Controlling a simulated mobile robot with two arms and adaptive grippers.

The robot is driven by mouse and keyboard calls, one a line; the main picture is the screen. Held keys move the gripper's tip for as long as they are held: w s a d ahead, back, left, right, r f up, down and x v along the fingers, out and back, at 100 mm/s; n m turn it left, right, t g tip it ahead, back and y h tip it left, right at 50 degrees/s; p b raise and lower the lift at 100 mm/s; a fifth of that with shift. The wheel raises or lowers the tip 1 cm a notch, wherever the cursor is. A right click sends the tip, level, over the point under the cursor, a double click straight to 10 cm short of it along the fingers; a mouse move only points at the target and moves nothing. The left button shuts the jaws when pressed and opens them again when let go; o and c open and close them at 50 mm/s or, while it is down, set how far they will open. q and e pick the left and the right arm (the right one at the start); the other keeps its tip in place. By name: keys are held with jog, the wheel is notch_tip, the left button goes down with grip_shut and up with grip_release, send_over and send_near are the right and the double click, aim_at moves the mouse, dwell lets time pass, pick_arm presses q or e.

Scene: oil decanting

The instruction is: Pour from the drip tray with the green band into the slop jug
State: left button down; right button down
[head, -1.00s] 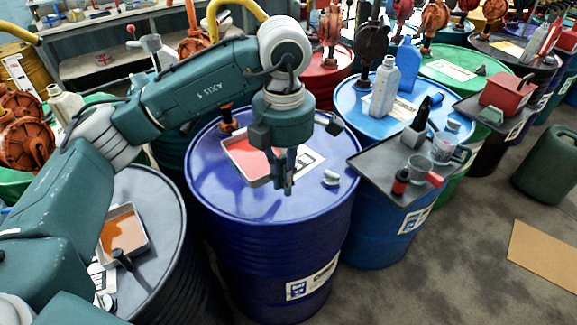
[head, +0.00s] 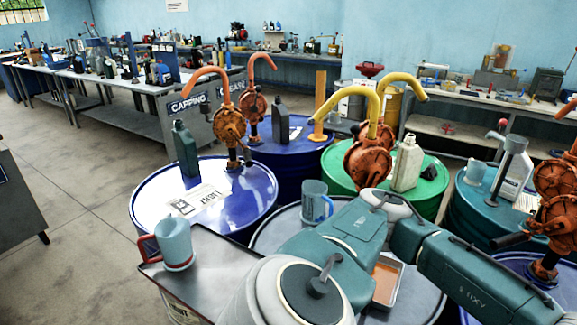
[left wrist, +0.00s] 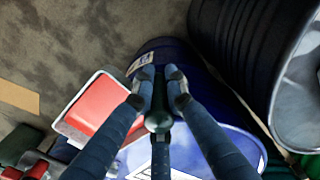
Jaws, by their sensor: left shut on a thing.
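In the head view a second drip tray (head: 398,290) with orange liquid is partly hidden by my left arm. A pale blue jug with a red handle (head: 174,246) and a clear jug with a blue handle (head: 315,202) stand there; I cannot tell which is the slop jug. My right gripper is not in view.
The red-handled jug stands on a grey metal shelf (head: 215,262). Orange and yellow pumps rise from the drums, with bottles between them. A blue drum (head: 150,205) stands at left. The floor (head: 75,170) at far left is clear.

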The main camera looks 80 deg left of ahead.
pick_arm(q)
jog(key=s+f+m, duration=0.4)
jog(key=f+m, duration=0.2)
jog(key=m, duration=0.2)
jog(key=shift+s+a, duration=0.35)
jog(key=shift+a, duration=0.1)
jog(key=shift+d+f, duration=0.1)
jog(key=shift+d, duration=0.05)
